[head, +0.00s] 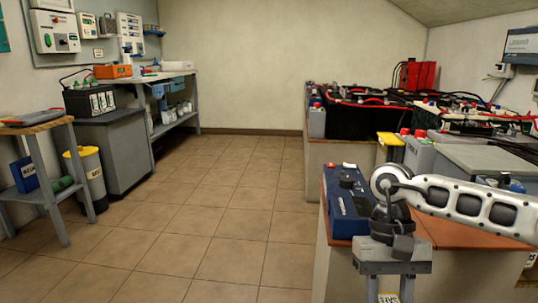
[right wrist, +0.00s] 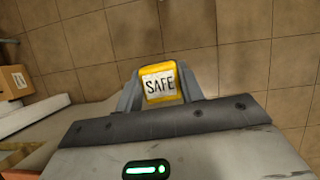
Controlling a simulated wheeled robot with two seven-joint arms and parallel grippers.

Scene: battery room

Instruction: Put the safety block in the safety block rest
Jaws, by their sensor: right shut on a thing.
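The safety block (right wrist: 158,84) is yellow with a white label reading SAFE. My right gripper (head: 389,288) is shut on it, with one finger on each side of the block in the right wrist view. In the head view only the block's label (head: 388,298) shows, between the fingers at the bottom edge. The gripper points down at the near edge of the orange-topped bench, and tiled floor shows behind the block in the wrist view. I cannot pick out the safety block rest in either view. My left gripper is not in view.
A blue battery unit (head: 346,205) stands on the orange-topped bench (head: 450,232), close to my right arm. Large batteries (head: 365,118) stand behind. A wooden-topped stand (head: 38,124), yellow-lidded bin (head: 89,178) and grey cabinet (head: 112,160) line the left. The middle floor (head: 205,205) is clear.

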